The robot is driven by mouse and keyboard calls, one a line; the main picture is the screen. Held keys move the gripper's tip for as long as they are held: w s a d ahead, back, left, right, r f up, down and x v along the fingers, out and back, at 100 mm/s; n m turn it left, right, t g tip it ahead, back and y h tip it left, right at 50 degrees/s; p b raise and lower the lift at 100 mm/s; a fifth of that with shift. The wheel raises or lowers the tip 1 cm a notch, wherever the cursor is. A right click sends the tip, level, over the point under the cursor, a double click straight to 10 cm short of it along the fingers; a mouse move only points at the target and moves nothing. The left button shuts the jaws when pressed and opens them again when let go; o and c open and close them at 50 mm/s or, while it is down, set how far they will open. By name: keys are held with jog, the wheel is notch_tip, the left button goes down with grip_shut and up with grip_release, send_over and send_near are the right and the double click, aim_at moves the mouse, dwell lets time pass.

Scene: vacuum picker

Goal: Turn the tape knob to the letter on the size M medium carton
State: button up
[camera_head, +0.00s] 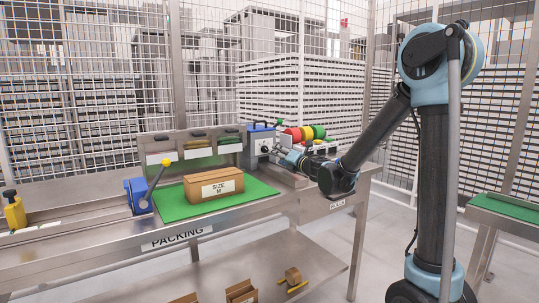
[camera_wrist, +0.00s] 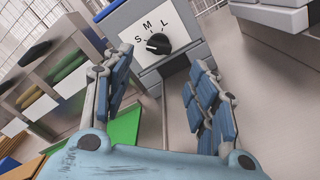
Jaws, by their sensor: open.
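The tape knob (camera_wrist: 158,43) is black and sits on a white dial plate (camera_wrist: 176,22) lettered S, M and L, in the wrist view. Its pointer is too small to read for certain. My gripper (camera_wrist: 163,60) is open, its two blue pad fingers spread left and right of the knob, nothing between them. In the head view my gripper (camera_head: 287,158) is in front of the blue and grey tape machine (camera_head: 262,140). The medium carton (camera_head: 213,186) is brown, labelled SIZE M, and stands on the green mat (camera_head: 265,187).
Red, yellow and green rolls (camera_head: 305,133) stand right of the tape machine. A shelf with coloured flat stacks (camera_head: 200,148) is behind the carton. A blue block with a yellow-knobbed lever (camera_head: 166,163) is left. The metal packing table (camera_head: 110,240) runs along the front.

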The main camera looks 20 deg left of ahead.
aim_at(267, 151)
jog(key=x, duration=0.9)
jog(key=shift+c, duration=0.5)
jog(key=c, duration=1)
